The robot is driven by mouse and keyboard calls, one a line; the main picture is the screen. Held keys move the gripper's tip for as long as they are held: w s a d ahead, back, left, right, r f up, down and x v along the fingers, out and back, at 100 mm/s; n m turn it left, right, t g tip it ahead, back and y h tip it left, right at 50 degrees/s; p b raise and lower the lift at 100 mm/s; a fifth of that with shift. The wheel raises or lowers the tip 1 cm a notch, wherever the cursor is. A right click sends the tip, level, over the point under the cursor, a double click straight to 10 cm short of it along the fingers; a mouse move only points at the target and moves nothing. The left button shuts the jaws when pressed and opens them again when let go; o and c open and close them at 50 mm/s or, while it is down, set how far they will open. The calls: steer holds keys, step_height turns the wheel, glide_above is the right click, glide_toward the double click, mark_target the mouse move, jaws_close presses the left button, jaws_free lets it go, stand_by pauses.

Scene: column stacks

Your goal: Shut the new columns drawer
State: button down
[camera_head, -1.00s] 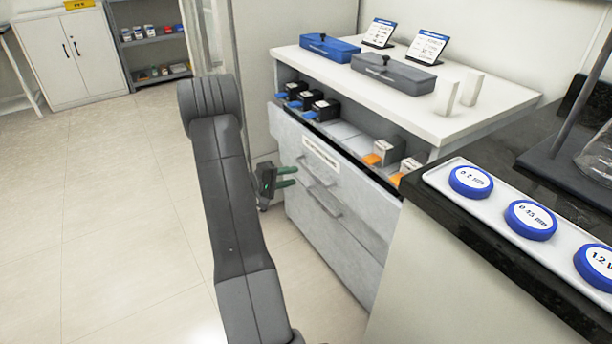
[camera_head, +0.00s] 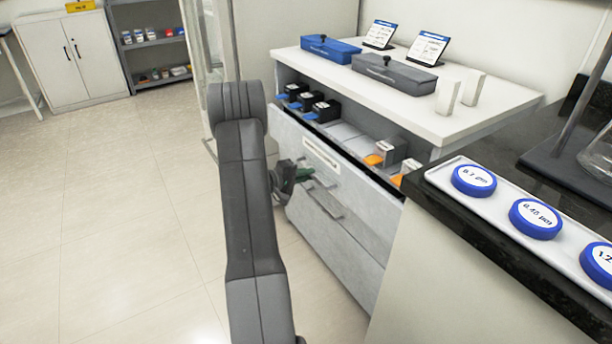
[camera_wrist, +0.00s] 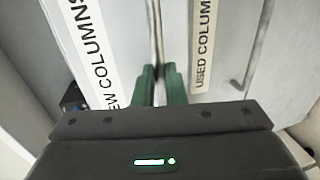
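The new columns drawer (camera_head: 370,184) is the upper drawer of a grey cabinet. It stands pulled out, with boxes inside showing over its front. Its label (camera_wrist: 90,55) and handle (camera_wrist: 157,25) show in the wrist view. My gripper (camera_head: 312,174), with green fingers, is at this drawer's front, at handle height. In the wrist view my fingers (camera_wrist: 160,72) are close together with the handle bar between them, and look shut on it. The exact contact is partly hidden by the fingers.
The used columns drawer (camera_head: 335,240) is below, with its own handle. A dark-edged bench (camera_head: 470,235) with a white tray of blue discs stands close on the right. Boxes and cards stand on the cabinet top (camera_head: 480,122). The floor at left (camera_head: 110,220) is clear.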

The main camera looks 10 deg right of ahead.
steer(key=b+x, duration=0.1)
steer(key=x, duration=0.1)
steer(key=r+b+x, duration=0.1)
steer(key=x, duration=0.1)
steer(key=shift+d+f+b, duration=0.1)
steer(key=shift+d+b, duration=0.1)
steer(key=shift+b, duration=0.15)
steer(key=c, duration=1.9)
jaws_free()
steer(key=o, duration=0.4)
steer(key=shift+d, duration=0.1)
steer(key=p, duration=0.3)
glide_toward(319, 170)
steer(key=v, duration=0.4)
steer(key=shift+s+a, duration=0.1)
steer(key=shift+a, duration=0.15)
